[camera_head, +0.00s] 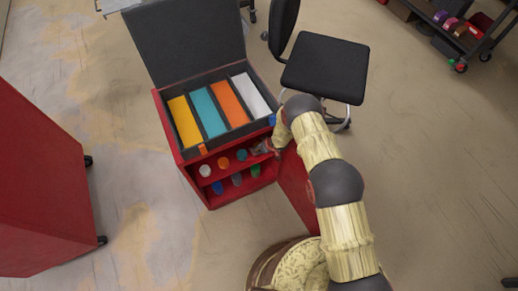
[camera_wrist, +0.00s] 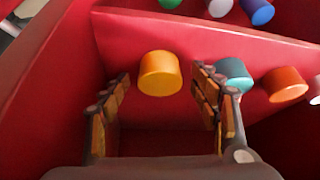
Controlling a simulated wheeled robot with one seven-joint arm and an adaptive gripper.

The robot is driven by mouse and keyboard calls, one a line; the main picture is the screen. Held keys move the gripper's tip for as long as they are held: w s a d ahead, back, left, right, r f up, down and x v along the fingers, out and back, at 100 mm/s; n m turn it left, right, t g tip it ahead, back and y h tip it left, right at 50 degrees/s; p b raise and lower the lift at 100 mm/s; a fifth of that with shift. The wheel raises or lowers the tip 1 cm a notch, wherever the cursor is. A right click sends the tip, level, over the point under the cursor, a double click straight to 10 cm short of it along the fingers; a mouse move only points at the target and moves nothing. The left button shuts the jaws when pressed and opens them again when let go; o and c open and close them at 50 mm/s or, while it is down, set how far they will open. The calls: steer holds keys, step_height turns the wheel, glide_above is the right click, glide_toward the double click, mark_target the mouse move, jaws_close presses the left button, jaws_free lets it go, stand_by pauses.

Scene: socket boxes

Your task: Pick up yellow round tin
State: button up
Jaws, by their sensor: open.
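The yellow round tin (camera_wrist: 159,73) stands on a red shelf in the wrist view. My gripper (camera_wrist: 161,74) is open, with one finger on each side of the tin. Gaps show between the tin and both fingers, so neither visibly touches it. In the head view my gripper (camera_head: 262,147) reaches to the right end of the cabinet's upper shelf. The yellow tin cannot be made out there, as my gripper and arm cover that spot.
Beside the tin stand a teal tin (camera_wrist: 233,74), an orange tin (camera_wrist: 285,84) and a white one (camera_wrist: 315,90). Green, grey and blue tins occupy the other shelf. A red cabinet wall (camera_wrist: 60,60) is close at left.

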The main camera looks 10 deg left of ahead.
steer(key=shift+w+a+f, duration=0.1)
steer(key=shift+w+f, duration=0.05)
steer(key=shift+c, duration=0.8)
steer(key=c, duration=1.1)
steer(key=shift+c, duration=0.2)
